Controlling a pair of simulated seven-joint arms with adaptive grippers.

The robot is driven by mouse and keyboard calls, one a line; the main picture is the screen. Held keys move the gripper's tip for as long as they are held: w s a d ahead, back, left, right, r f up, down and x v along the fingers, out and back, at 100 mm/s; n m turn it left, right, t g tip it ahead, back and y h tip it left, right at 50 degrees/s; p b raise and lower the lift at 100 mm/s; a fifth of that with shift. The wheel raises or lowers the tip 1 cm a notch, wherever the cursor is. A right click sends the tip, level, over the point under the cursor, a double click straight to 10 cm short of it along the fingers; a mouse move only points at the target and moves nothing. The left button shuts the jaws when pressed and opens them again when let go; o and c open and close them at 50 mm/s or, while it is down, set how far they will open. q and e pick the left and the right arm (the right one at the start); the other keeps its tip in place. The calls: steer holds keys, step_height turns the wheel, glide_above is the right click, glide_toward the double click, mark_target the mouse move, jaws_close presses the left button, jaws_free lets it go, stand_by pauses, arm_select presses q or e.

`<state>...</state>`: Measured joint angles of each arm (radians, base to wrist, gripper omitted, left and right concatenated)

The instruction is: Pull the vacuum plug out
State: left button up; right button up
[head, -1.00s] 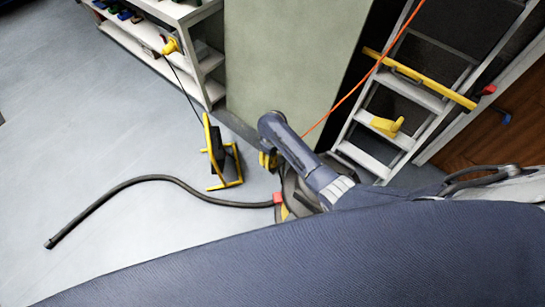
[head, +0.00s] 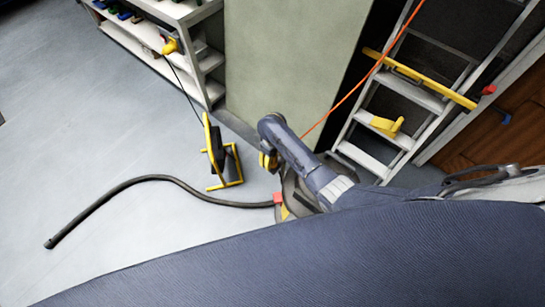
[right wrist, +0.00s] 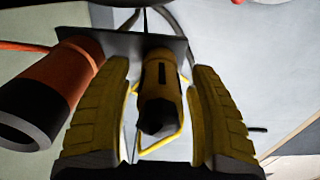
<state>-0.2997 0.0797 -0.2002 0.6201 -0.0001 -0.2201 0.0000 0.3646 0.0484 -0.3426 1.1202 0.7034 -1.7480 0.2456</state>
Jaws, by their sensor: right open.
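My right gripper (head: 268,160) hangs over the vacuum (head: 292,195), which my arm mostly hides. In the right wrist view, its two yellow fingers (right wrist: 160,115) are open. Between them, in the picture, is a yellow cylinder with a dark end (right wrist: 158,88); I cannot tell whether they touch it. An orange-and-black cylinder (right wrist: 58,85) lies left of the fingers, near an orange cord (right wrist: 22,46). I cannot tell which is the vacuum plug. The orange cord (head: 358,85) also runs up past the ladder in the head view. My left gripper is not in view.
A black hose (head: 130,184) curves across the floor to a red fitting (head: 278,198). A yellow-framed stand (head: 218,160) stands left of my gripper, with a cord up to a yellow piece (head: 170,46) by the shelf (head: 205,63). A ladder (head: 390,135) leans at right. Floor at left is open.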

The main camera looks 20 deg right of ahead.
steer(key=shift+c, duration=0.3)
jaws_close()
stand_by(0.5)
steer(key=shift+r, duration=0.2)
steer(key=shift+r, duration=2.75)
steer(key=shift+r, duration=0.15)
steer(key=shift+r, duration=2.6)
